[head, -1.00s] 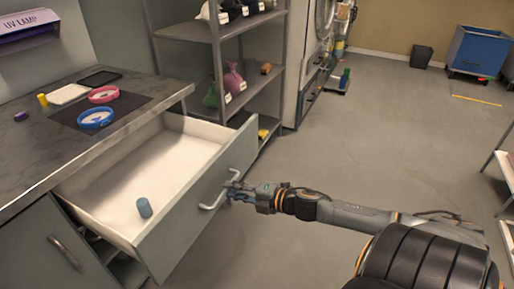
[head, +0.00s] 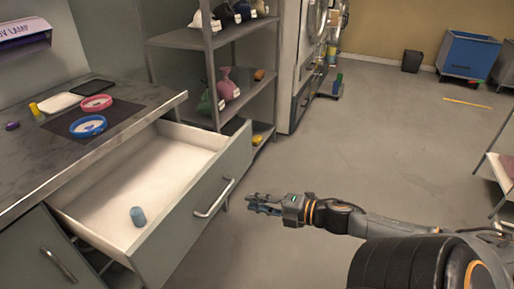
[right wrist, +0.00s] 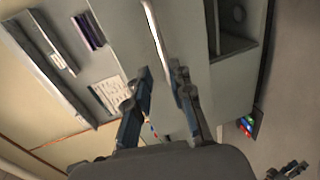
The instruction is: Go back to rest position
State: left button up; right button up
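My right gripper (head: 262,204) is in the head view, to the right of the open drawer (head: 193,225). It is clear of the drawer's metal handle (head: 214,199), with a gap between them. In the right wrist view its two fingers (right wrist: 158,88) are apart with nothing between them. The handle shows beyond the fingertips in the right wrist view (right wrist: 154,30). My left gripper does not show in either view.
The grey counter (head: 110,130) above the drawer holds a blue ring (head: 88,126), a pink ring (head: 96,103) and a yellow cylinder (head: 35,109). A shelf rack (head: 212,70) stands behind the drawer. A blue bin (head: 472,52) is far right. Open floor lies right of the drawer.

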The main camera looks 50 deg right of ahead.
dwell(0.3)
